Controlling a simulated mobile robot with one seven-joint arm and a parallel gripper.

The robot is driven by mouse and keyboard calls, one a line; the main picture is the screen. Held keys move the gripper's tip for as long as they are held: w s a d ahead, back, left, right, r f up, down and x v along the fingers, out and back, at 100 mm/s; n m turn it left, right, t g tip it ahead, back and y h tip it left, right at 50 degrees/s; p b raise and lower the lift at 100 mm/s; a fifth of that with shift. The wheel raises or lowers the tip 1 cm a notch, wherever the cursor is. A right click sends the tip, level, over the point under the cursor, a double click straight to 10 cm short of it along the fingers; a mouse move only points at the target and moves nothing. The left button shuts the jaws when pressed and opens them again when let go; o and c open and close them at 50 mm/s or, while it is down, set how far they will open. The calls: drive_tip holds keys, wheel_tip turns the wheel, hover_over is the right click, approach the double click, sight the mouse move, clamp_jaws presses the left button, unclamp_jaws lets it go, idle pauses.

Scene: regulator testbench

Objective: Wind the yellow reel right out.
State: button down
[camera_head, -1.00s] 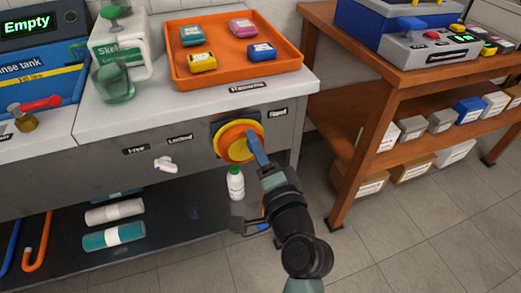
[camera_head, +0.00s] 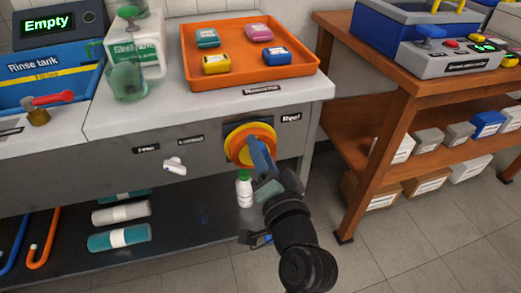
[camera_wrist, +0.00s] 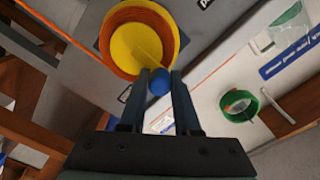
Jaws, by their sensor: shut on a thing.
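The yellow reel (camera_head: 237,152), with orange rings, sits on the grey bench front under a "Reel" label (camera_head: 291,117). In the wrist view its round yellow face (camera_wrist: 130,42) has an orange rim and a blue knob (camera_wrist: 158,83) near its edge. My gripper (camera_head: 259,152) reaches the reel's lower right side from below. In the wrist view my gripper's fingers (camera_wrist: 161,80) are closed on the blue knob. In the head view the fingers hide the knob and part of the reel.
A white lever (camera_head: 174,166) sits left of the reel, below "Free" and "Locked" labels (camera_head: 190,140). An orange tray (camera_head: 240,80) with coloured packets lies on the bench above. A green-capped bottle (camera_head: 244,190) stands below the reel. A wooden shelf table (camera_head: 390,100) stands to the right.

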drive_tip(key=shift+f, duration=0.1)
drive_tip(key=c, duration=0.6)
unclamp_jaws()
drive_tip(key=v, duration=1.3)
